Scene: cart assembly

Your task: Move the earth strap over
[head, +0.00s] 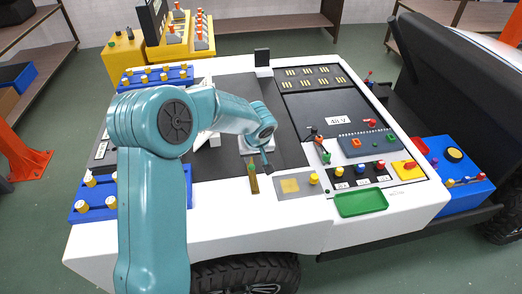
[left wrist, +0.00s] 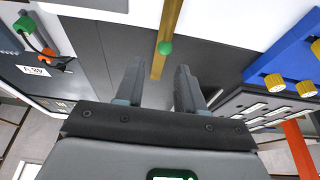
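A narrow brass bar (head: 254,184) with a green knob is on the white deck's front part; it looks like the earth strap, though I cannot be sure. In the left wrist view the bar (left wrist: 170,25) runs down towards the gap between my fingers, with its green knob (left wrist: 165,47) just past the tips. My left gripper (head: 266,166) is just behind the bar. In the left wrist view the left gripper (left wrist: 160,80) is open, fingers apart, and I see no grip on the bar. My right gripper is not in view.
A black lead with orange and green ends (head: 325,156) lies right of the bar, near the 48 V label (head: 338,120). A green tray (head: 362,202) and a row of coloured knobs stand at the front right. Blue racks with yellow pegs (head: 96,210) sit on the left.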

